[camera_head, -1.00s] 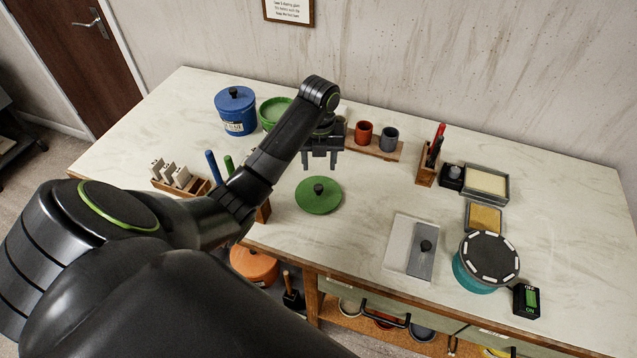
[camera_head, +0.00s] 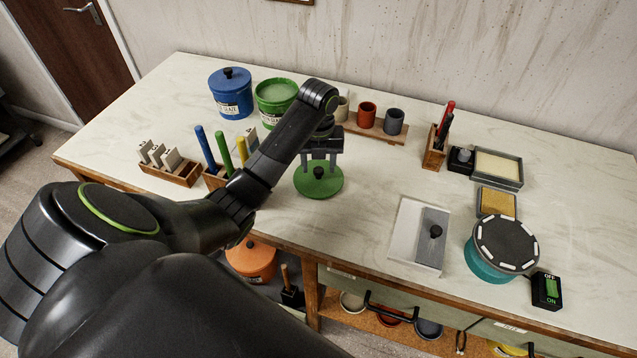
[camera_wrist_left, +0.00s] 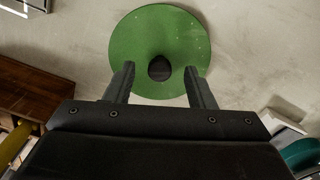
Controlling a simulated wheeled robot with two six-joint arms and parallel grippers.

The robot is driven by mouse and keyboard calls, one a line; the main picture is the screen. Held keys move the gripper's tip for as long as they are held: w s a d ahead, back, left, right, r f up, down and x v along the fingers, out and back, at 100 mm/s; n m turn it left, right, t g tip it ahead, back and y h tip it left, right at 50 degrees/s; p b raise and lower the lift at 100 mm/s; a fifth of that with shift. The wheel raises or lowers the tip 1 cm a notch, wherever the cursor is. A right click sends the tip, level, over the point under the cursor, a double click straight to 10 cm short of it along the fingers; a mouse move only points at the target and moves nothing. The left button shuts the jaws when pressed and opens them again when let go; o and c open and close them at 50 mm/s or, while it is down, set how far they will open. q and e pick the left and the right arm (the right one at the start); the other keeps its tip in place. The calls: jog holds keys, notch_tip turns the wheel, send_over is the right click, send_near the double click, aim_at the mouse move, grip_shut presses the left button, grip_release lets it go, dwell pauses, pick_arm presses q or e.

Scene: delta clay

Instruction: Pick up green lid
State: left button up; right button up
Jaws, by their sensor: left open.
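The green lid (camera_head: 325,188) is a round disc with a dark knob (camera_head: 318,172), lying flat on the worktable. My left gripper (camera_head: 319,168) is open just above the lid in the head view, with its fingers over the disc by the knob. In the left wrist view the lid (camera_wrist_left: 150,38) fills the top middle, and its knob (camera_wrist_left: 159,68) shows between the fingertips of my left gripper (camera_wrist_left: 159,78), touching neither. The green glaze bucket (camera_head: 277,103) stands open behind my left arm. My right gripper is not in view.
A blue lidded bucket (camera_head: 230,93) stands at the back left. A wooden holder with colored handles (camera_head: 223,150) is left of the lid, partly behind my arm. A board with cups (camera_head: 377,130) is behind it. The table (camera_head: 370,185) right of the lid is clear.

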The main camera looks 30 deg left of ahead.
pick_arm(q)
jog(key=shift+f, duration=0.95)
jog(key=c, duration=1.1)
jog(key=shift+o, duration=0.2)
jog(key=shift+r, duration=0.2)
